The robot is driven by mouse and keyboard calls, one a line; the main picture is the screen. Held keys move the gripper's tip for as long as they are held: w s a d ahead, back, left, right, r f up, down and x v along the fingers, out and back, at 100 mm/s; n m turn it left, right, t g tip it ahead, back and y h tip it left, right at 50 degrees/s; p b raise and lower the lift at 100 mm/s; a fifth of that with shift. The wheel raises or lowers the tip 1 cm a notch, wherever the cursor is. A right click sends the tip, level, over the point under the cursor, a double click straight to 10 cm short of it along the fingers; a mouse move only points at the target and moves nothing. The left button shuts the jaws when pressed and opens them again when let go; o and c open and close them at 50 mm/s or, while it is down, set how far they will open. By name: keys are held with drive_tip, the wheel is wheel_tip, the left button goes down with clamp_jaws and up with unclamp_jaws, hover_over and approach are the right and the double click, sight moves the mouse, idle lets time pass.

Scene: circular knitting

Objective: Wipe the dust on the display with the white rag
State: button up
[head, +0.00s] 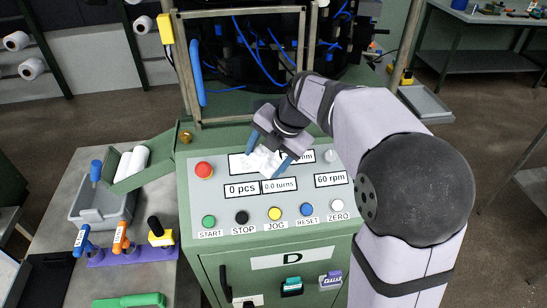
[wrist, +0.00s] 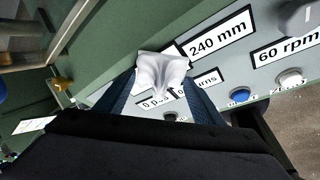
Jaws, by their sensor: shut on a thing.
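The white rag (head: 264,161) is bunched between the fingers of my gripper (head: 268,151) over the grey control panel, in the head view. In the wrist view the rag (wrist: 161,73) sticks out beyond the blue fingers of my gripper (wrist: 158,92). The rag and gripper partly cover the upper display in the head view. I cannot make out dust or whether the rag touches the panel.
A red button (head: 204,170) sits at the panel's upper left. A row of buttons, including the yellow JOG button (head: 275,213), runs below the displays. A grey knob (head: 330,156) stands at the upper right. A grey bin (head: 88,206) and upright tools are on the left table.

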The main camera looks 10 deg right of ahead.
drive_tip(key=shift+a, duration=0.8)
drive_tip(key=shift+a, duration=0.1)
drive_tip(key=shift+a, duration=2.05)
drive_tip(key=shift+s+r+p, duration=0.2)
drive_tip(key=shift+s+r, duration=0.35)
drive_tip(key=shift+r, duration=0.25)
drive_tip(key=shift+s+r+p, duration=0.25)
drive_tip(key=shift+s+r, duration=0.35)
drive_tip(key=shift+r, duration=0.25)
drive_tip(key=shift+s+r+p, duration=0.2)
drive_tip(key=shift+s+r, duration=0.35)
drive_tip(key=shift+r, duration=0.25)
drive_tip(key=shift+s+r+p, duration=0.25)
drive_tip(key=shift+s+r, duration=0.2)
drive_tip(key=shift+r, duration=0.15)
drive_tip(key=shift+s+r+p, duration=0.25)
drive_tip(key=shift+s+r, duration=0.15)
drive_tip(key=shift+r, duration=0.2)
